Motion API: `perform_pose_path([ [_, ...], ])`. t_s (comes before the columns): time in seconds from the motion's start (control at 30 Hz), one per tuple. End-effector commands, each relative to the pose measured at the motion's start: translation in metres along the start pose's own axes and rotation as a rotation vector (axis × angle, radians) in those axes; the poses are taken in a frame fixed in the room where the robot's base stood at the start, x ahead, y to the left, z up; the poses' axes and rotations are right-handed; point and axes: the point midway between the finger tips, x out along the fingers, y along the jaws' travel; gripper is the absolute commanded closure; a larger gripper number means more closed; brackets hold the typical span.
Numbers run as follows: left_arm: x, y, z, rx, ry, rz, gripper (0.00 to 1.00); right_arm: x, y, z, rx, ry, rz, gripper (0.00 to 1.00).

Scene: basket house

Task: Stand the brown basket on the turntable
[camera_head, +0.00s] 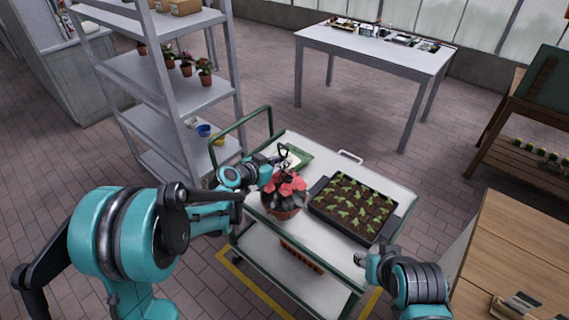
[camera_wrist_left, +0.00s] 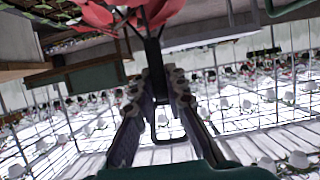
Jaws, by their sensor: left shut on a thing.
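The brown basket (camera_head: 281,212) is a reddish-brown round pot with coral-red flowers and dark leaves, seen over the trolley's near left part. A dark hook and hanger rise above the flowers. My left gripper (camera_head: 277,160) is shut on the hanger, above the flowers. In the left wrist view the fingers (camera_wrist_left: 158,88) close on a dark thin part, with red petals (camera_wrist_left: 125,12) at the top edge. I cannot tell whether the basket's base touches the trolley. My right gripper (camera_head: 368,262) is by the trolley's near right corner; its fingers are unclear. I cannot make out a turntable.
The trolley (camera_head: 322,227) also bears a black seedling tray (camera_head: 352,205) right of the basket and a green-edged tray (camera_head: 297,157) behind. A grey shelf rack (camera_head: 180,105) stands left, a grey table (camera_head: 375,50) behind, a wooden bench (camera_head: 525,235) right.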

Motion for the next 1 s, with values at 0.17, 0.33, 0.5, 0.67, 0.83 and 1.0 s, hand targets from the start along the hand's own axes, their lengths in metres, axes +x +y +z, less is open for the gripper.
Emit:
perform_pose_path([
  [0.17,0.010,0.000,0.023,-0.002,0.002,-0.001,1.00,0.010,0.000,0.007,0.000,0.000,0.000,0.60],
  [0.33,0.014,0.000,0.033,-0.002,0.002,-0.001,1.00,0.013,0.000,0.009,0.000,0.000,0.000,0.60],
  [0.5,0.013,0.000,0.032,-0.002,0.002,-0.001,1.00,0.012,0.000,0.008,0.000,0.000,0.000,0.60],
  [0.67,0.015,0.000,0.035,-0.002,0.002,-0.001,1.00,0.015,0.000,0.011,0.000,0.000,0.000,0.60],
  [0.83,0.014,0.000,0.035,0.000,0.000,0.000,0.67,0.014,0.000,0.010,0.000,0.000,0.000,0.60],
  [1.0,0.014,0.000,0.035,0.000,0.000,0.000,0.67,0.014,0.000,0.010,0.000,0.000,0.000,0.60],
])
